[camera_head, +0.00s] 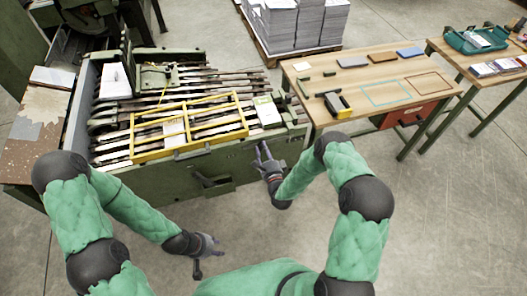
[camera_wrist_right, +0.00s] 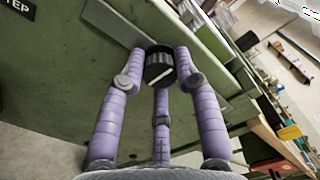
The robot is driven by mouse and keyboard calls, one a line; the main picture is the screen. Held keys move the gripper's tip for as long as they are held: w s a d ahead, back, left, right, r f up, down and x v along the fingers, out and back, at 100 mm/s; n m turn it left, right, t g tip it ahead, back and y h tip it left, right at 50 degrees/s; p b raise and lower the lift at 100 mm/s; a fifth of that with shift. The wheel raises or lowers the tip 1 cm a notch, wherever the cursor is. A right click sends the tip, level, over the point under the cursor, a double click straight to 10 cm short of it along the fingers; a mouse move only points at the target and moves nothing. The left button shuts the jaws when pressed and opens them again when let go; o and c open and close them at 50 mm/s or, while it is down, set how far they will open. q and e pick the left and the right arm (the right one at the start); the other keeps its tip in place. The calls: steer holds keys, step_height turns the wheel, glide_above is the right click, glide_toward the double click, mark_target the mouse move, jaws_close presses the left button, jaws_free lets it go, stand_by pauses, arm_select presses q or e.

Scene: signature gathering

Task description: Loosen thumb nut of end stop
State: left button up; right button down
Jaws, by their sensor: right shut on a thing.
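A dark round thumb nut (camera_wrist_right: 159,70) with a white line on its face shows in the right wrist view, in front of the green side of the machine. My right gripper (camera_wrist_right: 160,54) has its fingertips closed around the nut's rim. In the head view my right gripper (camera_head: 263,160) reaches to the front right corner of the green machine (camera_head: 240,165), and the nut is too small or hidden to make out there. I cannot clearly tell the end stop from the machine's edge. My left gripper (camera_head: 207,255) hangs low over the floor, fingers spread and empty.
A yellow frame (camera_head: 145,155) lies on the machine's bars. A wooden table (camera_head: 375,75) to the right holds a yellow-black tool (camera_head: 337,104) and small blocks. Paper stacks (camera_head: 290,25) stand on a pallet behind. The floor in front is clear.

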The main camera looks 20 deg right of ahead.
steer(key=shift+n, duration=0.5)
steer(key=c, duration=0.9)
jaws_free()
steer(key=s, duration=1.2)
steer(key=shift+d, duration=0.2)
steer(key=shift+f, duration=0.1)
